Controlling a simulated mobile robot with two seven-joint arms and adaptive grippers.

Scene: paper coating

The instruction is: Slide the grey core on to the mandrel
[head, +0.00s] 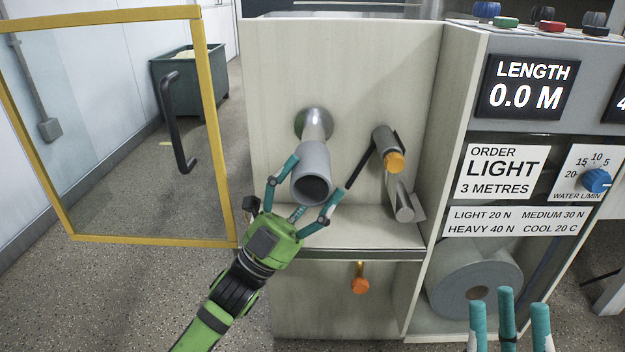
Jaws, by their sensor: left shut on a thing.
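The grey core (314,160) is a short tube, its dark open end facing me. My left gripper (316,178) is shut on it, with teal fingers on both sides near the open end. The mandrel (318,124) is a shiny metal bar coming out of the pale panel from a round flange. The core lines up with it and covers its near end from view. I cannot tell whether the core is around the mandrel or just in front of it. My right gripper (509,298) is open and empty at the bottom right, its three teal fingers apart.
Right of the mandrel are a dark roller with an orange end (393,161) and a lower metal bar (403,208). An orange knob (360,285) sits below the ledge. A large grey roll (470,280) stands at lower right. A yellow-framed door (205,100) is open at left.

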